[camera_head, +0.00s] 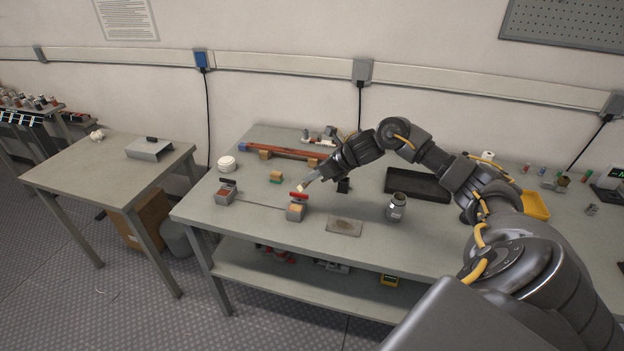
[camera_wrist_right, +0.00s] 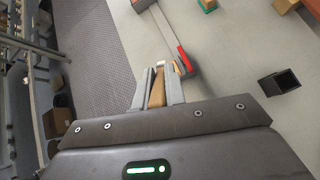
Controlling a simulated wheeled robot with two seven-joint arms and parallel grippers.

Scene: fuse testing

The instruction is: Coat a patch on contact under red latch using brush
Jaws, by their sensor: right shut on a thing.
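A small grey block with a tan face (camera_head: 296,212) stands near the front of the middle table, and a red latch (camera_head: 299,196) sits on top of it. The red latch also shows in the right wrist view (camera_wrist_right: 184,58). My right gripper (camera_head: 312,179) is just above and behind the latch, shut on a brush (camera_wrist_right: 157,90) with a tan wooden handle. The brush's pale tip (camera_head: 301,188) points down close beside the latch. I cannot tell whether it touches anything. The contact under the latch is not clearly visible. My left gripper is not in view.
A glass jar (camera_head: 397,208), a flat grey plate (camera_head: 344,227), a small black holder (camera_head: 343,186) and a black tray (camera_head: 425,178) lie to the right. A long red-brown bar (camera_head: 285,150) lies at the back.

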